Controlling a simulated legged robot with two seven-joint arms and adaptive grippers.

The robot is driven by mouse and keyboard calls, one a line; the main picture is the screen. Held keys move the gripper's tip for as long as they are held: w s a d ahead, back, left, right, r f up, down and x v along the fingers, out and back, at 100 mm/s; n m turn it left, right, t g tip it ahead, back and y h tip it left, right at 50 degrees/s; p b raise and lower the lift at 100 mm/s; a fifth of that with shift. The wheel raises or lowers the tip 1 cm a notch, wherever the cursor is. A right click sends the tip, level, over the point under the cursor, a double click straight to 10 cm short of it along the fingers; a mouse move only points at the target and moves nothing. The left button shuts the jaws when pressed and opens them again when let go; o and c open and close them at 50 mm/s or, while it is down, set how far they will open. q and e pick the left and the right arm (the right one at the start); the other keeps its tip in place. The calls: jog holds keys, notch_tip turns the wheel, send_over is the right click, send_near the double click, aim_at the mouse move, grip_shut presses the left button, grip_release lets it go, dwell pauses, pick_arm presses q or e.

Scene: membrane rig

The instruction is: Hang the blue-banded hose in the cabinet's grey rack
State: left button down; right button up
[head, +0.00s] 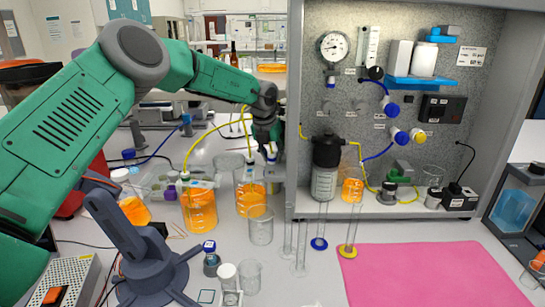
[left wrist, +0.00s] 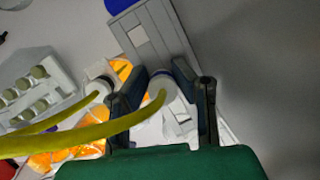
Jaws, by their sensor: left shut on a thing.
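My left gripper (head: 268,138) is beside the left edge of the cabinet (head: 295,120), above the bench. In the left wrist view, its two dark fingers (left wrist: 168,92) are shut on the white, blue-banded end of the hose (left wrist: 162,84). A thick yellow tube runs from that end to the left. A second white fitting (left wrist: 100,86) with a dark band is just left of the fingers. A grey slab with a white label (left wrist: 150,38) lies beyond the fingers; I cannot tell if it is the rack. My right gripper is not in view.
Beakers of orange liquid (head: 199,210) (head: 250,196) stand on the bench below my left arm. Clear cylinders (head: 301,250) stand before the cabinet. A pink mat (head: 430,275) lies clear at front right. A vial rack (left wrist: 35,85) is left in the wrist view.

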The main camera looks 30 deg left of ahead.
pick_arm(q)
jog(key=shift+f, duration=0.1)
jog(key=c, duration=1.3)
grip_release()
jog(key=shift+o, duration=0.2)
jog(key=v, duration=1.1)
jog(key=shift+r, duration=0.4)
jog(key=shift+s+a, duration=0.1)
jog(key=shift+a, duration=0.05)
